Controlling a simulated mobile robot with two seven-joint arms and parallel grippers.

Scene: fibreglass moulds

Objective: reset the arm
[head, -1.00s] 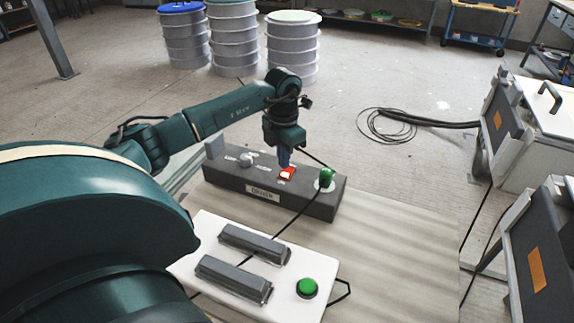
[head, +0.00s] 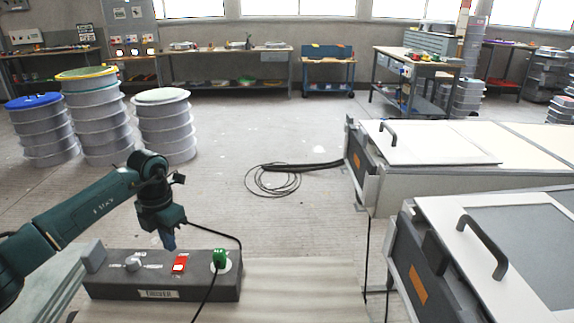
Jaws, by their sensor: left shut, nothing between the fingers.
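My left arm comes in from the left of the head view and bends down at the wrist. My left gripper (head: 169,243) points down, shut and empty, just above the dark grey control box (head: 115,284). Its tip is close to the red switch (head: 180,263) on the box top; I cannot tell whether they touch. A grey knob (head: 133,264) sits left of the switch, and a green plug or knob (head: 219,258) with a cable sits right of it. My right gripper is not in view.
Two white-topped machines with handles, one farther (head: 430,143) and one nearer (head: 535,222), stand at the right. Stacked drums (head: 165,125) stand at the left back. A coil of black cable (head: 273,181) lies on the floor.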

